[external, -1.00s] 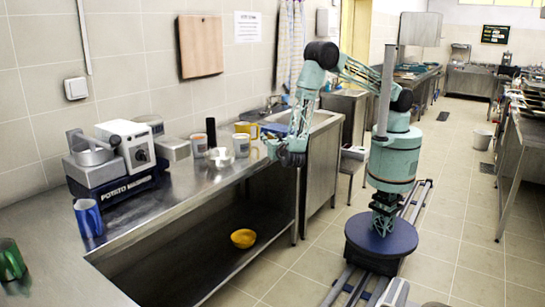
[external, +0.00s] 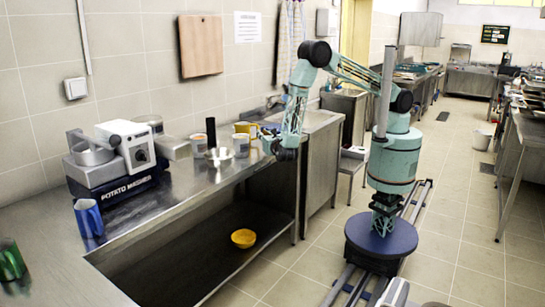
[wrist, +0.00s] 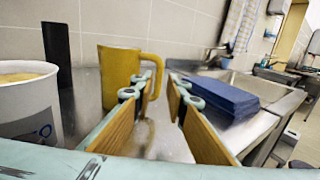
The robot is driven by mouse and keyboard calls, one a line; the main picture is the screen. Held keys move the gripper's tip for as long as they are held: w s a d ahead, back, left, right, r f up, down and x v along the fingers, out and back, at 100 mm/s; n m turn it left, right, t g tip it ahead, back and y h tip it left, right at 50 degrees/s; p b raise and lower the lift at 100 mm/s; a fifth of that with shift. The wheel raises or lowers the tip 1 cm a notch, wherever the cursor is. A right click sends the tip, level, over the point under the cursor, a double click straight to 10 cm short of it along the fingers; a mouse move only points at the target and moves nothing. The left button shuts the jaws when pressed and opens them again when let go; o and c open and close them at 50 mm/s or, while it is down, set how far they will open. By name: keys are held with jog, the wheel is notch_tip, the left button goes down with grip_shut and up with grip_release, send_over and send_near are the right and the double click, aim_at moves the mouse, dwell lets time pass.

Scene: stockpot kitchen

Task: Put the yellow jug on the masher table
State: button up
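The yellow jug (wrist: 118,78) stands upright ahead in the wrist view, slightly left of centre, with its handle to the right. It shows small in the external view (external: 241,128), on the steel masher table (external: 190,195) near its far end. My gripper (wrist: 159,86) is open, its two wooden-looking fingers apart and pointing towards the jug's handle. The handle lines up with the gap between the fingertips; I cannot tell whether it is between them. In the external view my gripper (external: 268,138) is just right of the jug. The potato masher (external: 112,160) stands on the table's left part.
A white tub (wrist: 28,105) and a dark upright object (wrist: 57,55) are left of the jug. A blue block (wrist: 222,95) lies to the right, near the sink (wrist: 255,84).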

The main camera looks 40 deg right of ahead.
aim_at(258, 128)
jog(key=shift+x, duration=1.15)
jog(key=shift+b+x, duration=0.55)
jog(key=shift+x, duration=1.95)
grip_shut()
jog(key=shift+w, duration=0.1)
